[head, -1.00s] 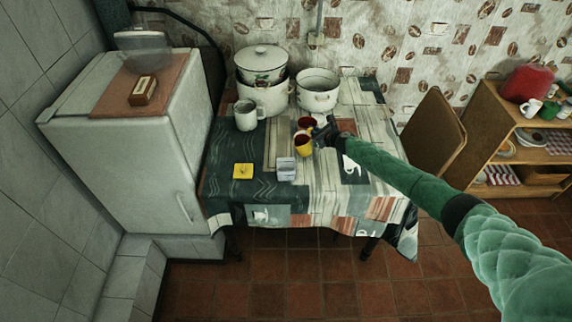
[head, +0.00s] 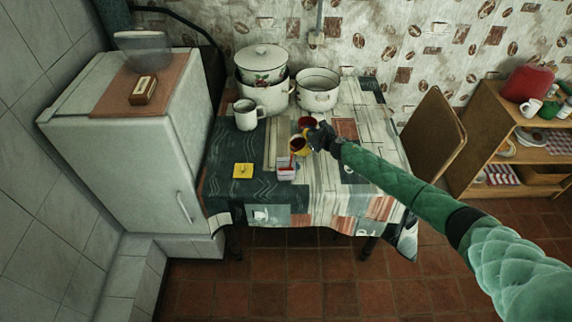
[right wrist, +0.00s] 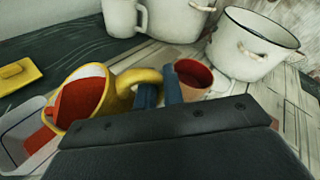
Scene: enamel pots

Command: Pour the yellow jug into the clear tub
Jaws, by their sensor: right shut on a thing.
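The yellow jug (head: 300,149) holds red contents and is tilted to the left, its mouth over the clear tub (head: 286,175). My right gripper (head: 316,139) is shut on the jug's handle. In the right wrist view, the blue fingers (right wrist: 159,95) close on the handle of the jug (right wrist: 126,84), and red shows inside it up to its lip. The tub (right wrist: 22,132) is at the left edge, below the lip. Red shows at the tub in the head view, though its exact level is hard to see. My left gripper is not in view.
A dark red-filled cup (head: 307,122) stands just behind the jug. A white mug (head: 246,115), stacked pots (head: 263,97) and a white pot (head: 318,90) stand at the back. A yellow dish (head: 243,171) lies left of the tub. The table's front is clear.

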